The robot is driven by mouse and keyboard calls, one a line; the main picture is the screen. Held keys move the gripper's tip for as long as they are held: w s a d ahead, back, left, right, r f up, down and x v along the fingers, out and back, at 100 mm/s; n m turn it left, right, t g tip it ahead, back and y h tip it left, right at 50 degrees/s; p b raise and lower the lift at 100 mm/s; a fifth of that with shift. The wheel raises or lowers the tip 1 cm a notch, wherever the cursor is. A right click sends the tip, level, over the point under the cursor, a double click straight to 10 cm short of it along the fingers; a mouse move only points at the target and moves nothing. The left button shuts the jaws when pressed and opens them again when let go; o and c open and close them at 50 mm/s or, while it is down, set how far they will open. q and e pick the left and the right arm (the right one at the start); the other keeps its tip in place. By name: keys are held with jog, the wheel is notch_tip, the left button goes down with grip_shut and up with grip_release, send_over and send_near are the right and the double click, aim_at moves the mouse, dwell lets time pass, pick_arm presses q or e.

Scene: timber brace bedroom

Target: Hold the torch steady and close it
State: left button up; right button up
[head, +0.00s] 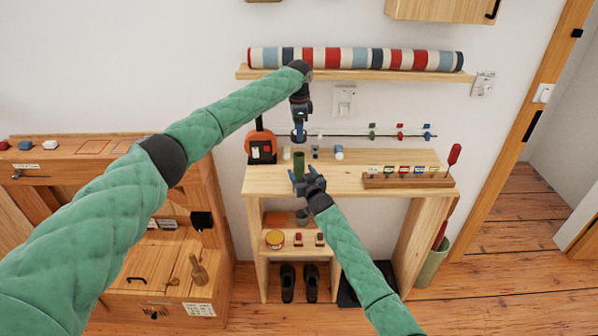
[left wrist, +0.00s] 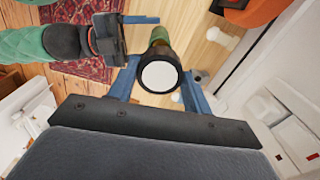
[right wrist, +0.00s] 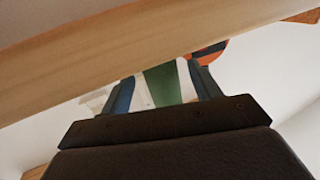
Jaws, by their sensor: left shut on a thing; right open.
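The green torch body (head: 299,166) stands upright near the front left of the wooden bench. My left gripper (head: 299,137) is above it, pointing down. In the left wrist view it is shut on a dark round part with a white disc face (left wrist: 159,76), apparently the torch's head or cap. The green body (left wrist: 159,36) shows beyond it; I cannot tell whether the two touch. My right gripper (head: 308,182) is open at the bench's front edge, beside the body. In the right wrist view the green body (right wrist: 163,85) shows between its open fingers.
The bench top (head: 365,182) holds an orange lantern (head: 260,146) at left, a small white-topped item (head: 339,153) behind and a rack of coloured tags (head: 408,180) at right. A wall shelf with a striped roll (head: 355,59) is above. The bench's middle front is clear.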

jog(key=shift+x, duration=1.45)
jog(key=shift+c, duration=0.2)
grip_shut()
pick_arm(q)
jog(key=shift+f, duration=2.45)
jog(key=shift+f, duration=0.15)
jog(key=shift+f, duration=0.75)
jog(key=shift+f, duration=0.55)
